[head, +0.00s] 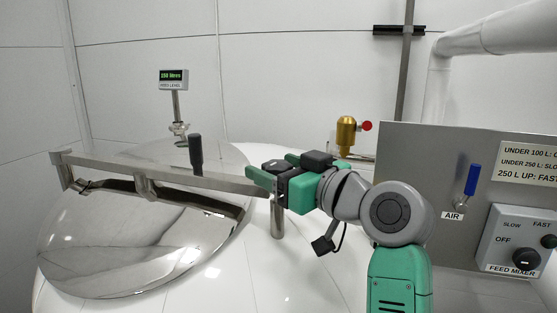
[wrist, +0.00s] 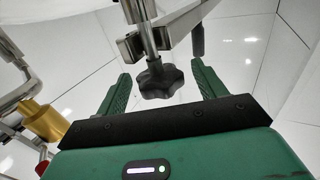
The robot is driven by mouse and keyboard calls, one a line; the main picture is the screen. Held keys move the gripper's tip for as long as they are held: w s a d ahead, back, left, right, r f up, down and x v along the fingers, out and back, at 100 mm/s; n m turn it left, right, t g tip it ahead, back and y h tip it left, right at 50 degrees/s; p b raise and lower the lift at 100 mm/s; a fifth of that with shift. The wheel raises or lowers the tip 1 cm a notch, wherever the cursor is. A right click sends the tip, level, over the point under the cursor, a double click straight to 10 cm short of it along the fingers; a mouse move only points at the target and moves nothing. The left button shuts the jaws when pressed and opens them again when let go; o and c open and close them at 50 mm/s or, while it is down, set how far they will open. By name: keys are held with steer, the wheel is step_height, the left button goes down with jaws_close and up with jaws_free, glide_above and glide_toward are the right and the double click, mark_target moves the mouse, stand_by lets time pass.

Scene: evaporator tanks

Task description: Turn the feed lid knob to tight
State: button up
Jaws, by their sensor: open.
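The feed lid (head: 130,250) is a shiny steel dome at the left of the head view, with a steel crossbar (head: 185,181) over it. A black lobed knob (wrist: 160,82) on a steel rod shows in the wrist view, by the bar's end. My gripper (head: 277,167) is at the right end of the crossbar in the head view, where I cannot make out the knob. In the wrist view my gripper (wrist: 161,70) is open, its green fingers on either side of the knob with gaps at both sides. The knob appears apart from both fingers.
A black upright handle (head: 195,151) stands on the crossbar. Behind is a level display (head: 173,79) on a post. A brass valve (head: 346,133) with a red knob stands behind my arm. The grey control panel (head: 440,165) is at right, with a blue air lever (head: 471,180).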

steer(key=shift+w+a, duration=0.1)
steer(key=c, duration=1)
steer(key=shift+o, duration=0.2)
